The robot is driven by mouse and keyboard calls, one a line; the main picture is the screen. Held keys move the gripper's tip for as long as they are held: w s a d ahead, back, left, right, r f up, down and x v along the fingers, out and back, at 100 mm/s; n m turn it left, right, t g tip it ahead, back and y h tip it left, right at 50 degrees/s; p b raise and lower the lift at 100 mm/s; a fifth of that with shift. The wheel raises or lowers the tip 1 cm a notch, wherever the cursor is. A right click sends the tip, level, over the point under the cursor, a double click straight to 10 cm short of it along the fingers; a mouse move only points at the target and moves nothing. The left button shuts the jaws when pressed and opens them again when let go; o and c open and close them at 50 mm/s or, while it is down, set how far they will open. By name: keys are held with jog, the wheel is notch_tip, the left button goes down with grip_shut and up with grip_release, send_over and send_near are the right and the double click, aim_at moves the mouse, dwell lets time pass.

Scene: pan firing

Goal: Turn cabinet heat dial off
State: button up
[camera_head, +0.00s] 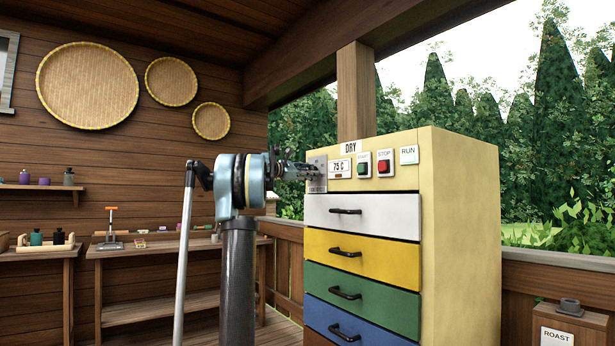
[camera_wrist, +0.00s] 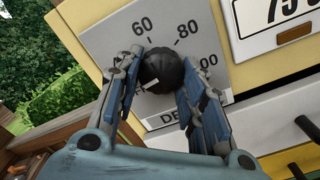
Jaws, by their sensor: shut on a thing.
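The cabinet heat dial is a black round knob (camera_wrist: 162,71) on a grey plate marked 60, 80 and a partly hidden 00. In the wrist view my gripper (camera_wrist: 160,84) has one finger on each side of the knob and is shut on it. In the head view my gripper (camera_head: 302,171) reaches the grey dial plate (camera_head: 318,184) at the upper left of the cream cabinet (camera_head: 460,200); the knob is hidden there by the gripper. The display (camera_head: 341,169) beside it reads 75 C.
A green START button (camera_head: 364,169), a red STOP button (camera_head: 384,166) and a RUN panel (camera_head: 409,155) sit right of the display. Drawers with black handles, white (camera_head: 362,215) on top, lie below. A wooden railing (camera_head: 550,273) runs behind.

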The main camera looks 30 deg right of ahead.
jog(key=shift+a+f+n, duration=0.1)
jog(key=shift+f+n, duration=0.05)
jog(key=shift+n, duration=2.15)
jog(key=o, duration=1)
jog(key=shift+w, duration=0.1)
jog(key=shift+o, duration=0.2)
jog(key=s+a, duration=0.1)
jog(key=a, duration=1.1)
